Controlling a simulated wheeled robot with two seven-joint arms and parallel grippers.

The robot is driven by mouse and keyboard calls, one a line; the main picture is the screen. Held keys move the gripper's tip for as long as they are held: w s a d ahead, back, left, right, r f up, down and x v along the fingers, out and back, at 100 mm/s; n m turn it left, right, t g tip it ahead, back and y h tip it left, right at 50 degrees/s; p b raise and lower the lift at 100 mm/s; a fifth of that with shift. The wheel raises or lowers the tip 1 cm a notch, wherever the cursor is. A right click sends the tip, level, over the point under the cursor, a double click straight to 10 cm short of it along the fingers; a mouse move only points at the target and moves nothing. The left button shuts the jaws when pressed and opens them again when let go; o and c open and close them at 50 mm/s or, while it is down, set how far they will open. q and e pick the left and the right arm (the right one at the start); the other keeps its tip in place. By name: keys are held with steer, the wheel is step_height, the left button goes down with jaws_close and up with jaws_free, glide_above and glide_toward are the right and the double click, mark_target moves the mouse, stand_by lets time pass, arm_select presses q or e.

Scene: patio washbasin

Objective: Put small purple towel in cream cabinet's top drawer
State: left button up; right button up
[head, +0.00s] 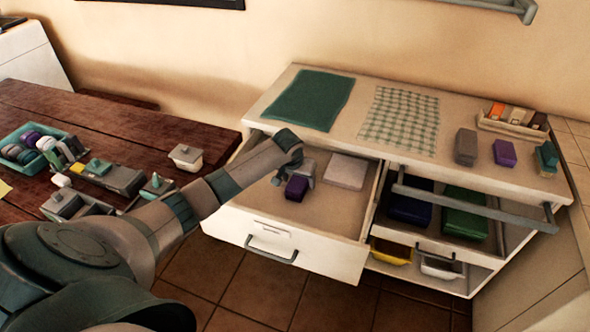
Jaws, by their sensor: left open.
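The cream cabinet (390,83) stands against the wall, with its top left drawer (345,228) pulled open. A small dark purple folded towel (296,189) is inside this drawer, directly under my left gripper (291,177). The gripper is open, low in the drawer and close to the towel; I cannot tell whether they touch. A pale pinkish folded cloth (346,171) lies in the drawer to the right. Another small purple block-like item (504,153) sits on the cabinet top at the right. My right gripper is not in view.
A green cloth (309,99) and a checked cloth (400,120) lie on the cabinet top, near a tray of small items (513,121). A grey bar (470,207) crosses the right compartment, which holds dark blue and green items. A wooden table (120,125) with several objects stands left.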

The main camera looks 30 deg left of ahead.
arm_select(q)
steer(key=v, duration=1.1)
steer(key=shift+b, duration=0.45)
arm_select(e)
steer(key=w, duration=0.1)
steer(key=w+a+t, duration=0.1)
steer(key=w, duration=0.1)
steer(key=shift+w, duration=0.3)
arm_select(q)
steer(key=shift+s, duration=0.15)
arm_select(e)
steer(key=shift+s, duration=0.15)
